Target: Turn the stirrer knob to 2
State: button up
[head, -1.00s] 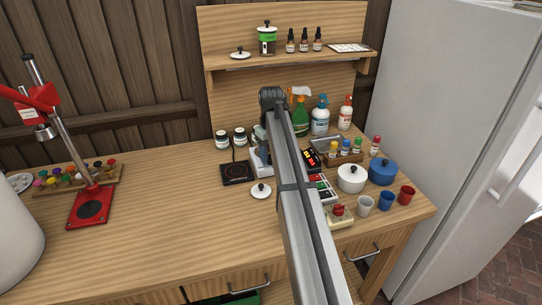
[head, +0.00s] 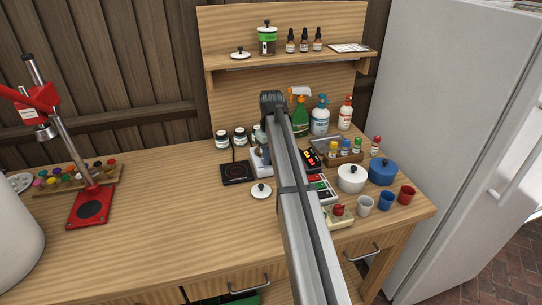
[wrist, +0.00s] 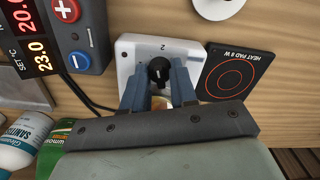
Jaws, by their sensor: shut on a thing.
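The stirrer (wrist: 134,54) is a white unit with a black knob (wrist: 158,70) and a printed 2 beside it, seen in the wrist view. The 2 appears upside down there. A small pale mark shows on the knob, but its exact setting is hard to read. My gripper (wrist: 158,76) has its two blue-grey fingers on either side of the knob and is shut on it. In the head view the stirrer (head: 257,165) is partly hidden behind my arm, and the fingers cannot be made out.
The black heat pad (wrist: 236,75) lies right beside the stirrer. Bottles (head: 320,117) stand behind, and a white pot (head: 351,180) and cups stand at right. The counter's left middle is clear.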

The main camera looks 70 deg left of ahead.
grip_shut()
jog(key=shift+m, duration=1.3)
jog(key=o, duration=0.9)
grip_release()
jog(key=shift+r, duration=0.1)
notch_tip(320, 180, up, 14)
jog(key=shift+f, duration=0.2)
